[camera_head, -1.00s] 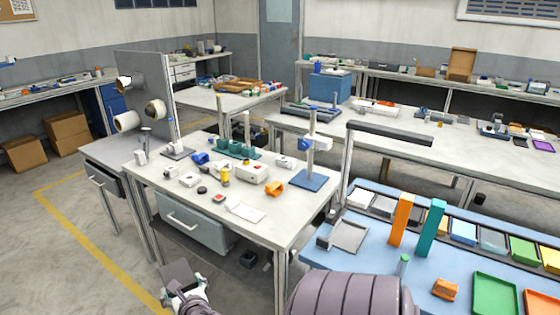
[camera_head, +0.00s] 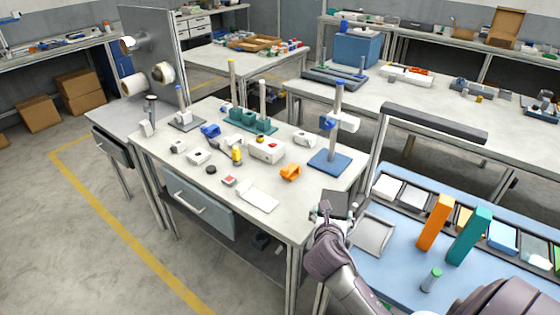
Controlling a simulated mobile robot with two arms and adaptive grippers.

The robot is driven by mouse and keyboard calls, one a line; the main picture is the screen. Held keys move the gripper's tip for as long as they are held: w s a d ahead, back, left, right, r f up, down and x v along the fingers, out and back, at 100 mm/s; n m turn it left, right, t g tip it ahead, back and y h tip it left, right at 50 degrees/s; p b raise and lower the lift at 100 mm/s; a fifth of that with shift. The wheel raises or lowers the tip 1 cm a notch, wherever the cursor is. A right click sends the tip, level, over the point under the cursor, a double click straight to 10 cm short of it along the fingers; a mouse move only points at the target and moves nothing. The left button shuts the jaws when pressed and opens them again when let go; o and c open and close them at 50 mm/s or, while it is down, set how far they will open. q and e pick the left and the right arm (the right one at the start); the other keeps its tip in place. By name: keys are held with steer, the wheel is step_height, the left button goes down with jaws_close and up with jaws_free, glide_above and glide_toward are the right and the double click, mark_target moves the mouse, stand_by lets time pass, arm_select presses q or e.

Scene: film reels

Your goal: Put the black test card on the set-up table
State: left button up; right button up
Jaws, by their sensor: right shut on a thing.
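The black test card (camera_head: 337,201) shows as a dark, flat piece in the fingers of my right gripper (camera_head: 327,213). The gripper is shut on it and partly hides it. The card is at the front right corner of a white-topped table (camera_head: 225,202), which I take to be the set-up table. I cannot tell whether the card is over the top or just beside its edge. My left gripper is not in view.
The table holds a white sheet (camera_head: 258,197), an orange part (camera_head: 290,172), a white box (camera_head: 267,150) and a blue-based stand (camera_head: 329,162). A blue bench (camera_head: 400,275) with a grey tray (camera_head: 373,236) and upright orange (camera_head: 435,222) and teal (camera_head: 469,235) blocks adjoins at right.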

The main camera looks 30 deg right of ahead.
glide_above(293, 230)
steer(key=f, duration=0.4)
steer(key=f+b, duration=0.1)
steer(key=f, duration=0.1)
steer(key=shift+s+d+f, duration=0.1)
steer(key=shift+s+d, duration=0.2)
steer(key=shift+w+a+f, duration=0.15)
steer(key=shift+w+a, duration=0.05)
steer(key=shift+w, duration=0.1)
steer(key=shift+w+f, duration=0.1)
steer(key=shift+f, duration=0.05)
steer(key=shift+a+f, duration=0.1)
steer(key=shift+f, duration=1.85)
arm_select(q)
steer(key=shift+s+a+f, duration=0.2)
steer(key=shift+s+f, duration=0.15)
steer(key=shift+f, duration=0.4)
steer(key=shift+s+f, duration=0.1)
arm_select(e)
steer(key=shift+f, duration=0.1)
steer(key=o, duration=1)
